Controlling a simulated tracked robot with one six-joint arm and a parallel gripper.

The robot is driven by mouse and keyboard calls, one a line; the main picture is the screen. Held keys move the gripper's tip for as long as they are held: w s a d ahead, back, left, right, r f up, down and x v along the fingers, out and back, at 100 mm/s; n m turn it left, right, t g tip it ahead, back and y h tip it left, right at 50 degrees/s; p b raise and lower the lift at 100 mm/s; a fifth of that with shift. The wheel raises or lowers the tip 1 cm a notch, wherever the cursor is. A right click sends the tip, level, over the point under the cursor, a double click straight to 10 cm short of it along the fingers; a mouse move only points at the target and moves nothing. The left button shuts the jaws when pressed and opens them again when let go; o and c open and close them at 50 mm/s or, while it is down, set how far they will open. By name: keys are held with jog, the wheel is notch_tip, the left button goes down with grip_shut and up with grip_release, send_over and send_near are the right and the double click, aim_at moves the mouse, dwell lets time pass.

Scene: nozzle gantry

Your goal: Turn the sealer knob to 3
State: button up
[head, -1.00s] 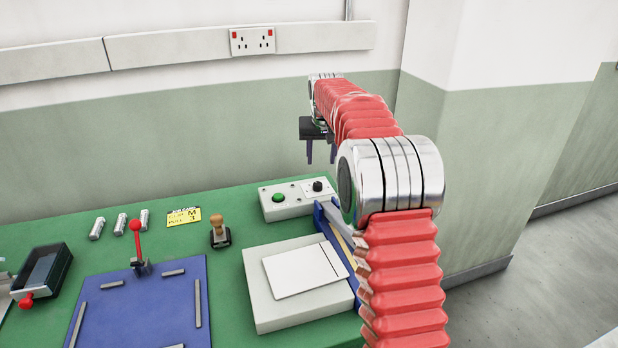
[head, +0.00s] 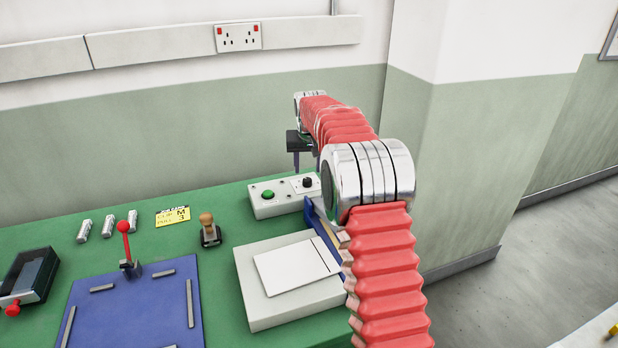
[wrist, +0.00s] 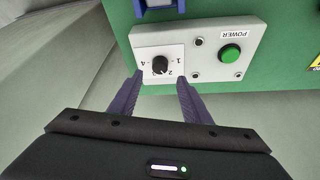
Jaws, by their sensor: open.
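The sealer knob (head: 307,182) is a small black dial on the right end of a pale control box (head: 268,209). In the wrist view the knob (wrist: 160,65) sits on a white plate with 1, 2 and 4 readable, upside down; a 3 is not clear. Its white mark seems to face the 2. My gripper (wrist: 160,79) is open and empty, its two dark fingertips low in the picture on either side of the knob, apart from it. In the head view my gripper (head: 304,168) hangs above and behind the knob.
A green button (head: 268,194) is on the same box. The pale sealer (head: 245,295) with its blue arm stands in front, close to my arm. A stamp (head: 209,232), yellow card (head: 172,217) and red-knobbed lever (head: 125,240) are to the left. The wall is close behind.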

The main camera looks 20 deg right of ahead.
aim_at(308, 179)
jog(key=x, duration=0.6)
jog(key=shift+w+f, duration=0.2)
jog(key=shift+f, duration=0.15)
jog(key=c, duration=1)
jog(key=shift+d, duration=0.25)
jog(key=shift+a, duration=0.1)
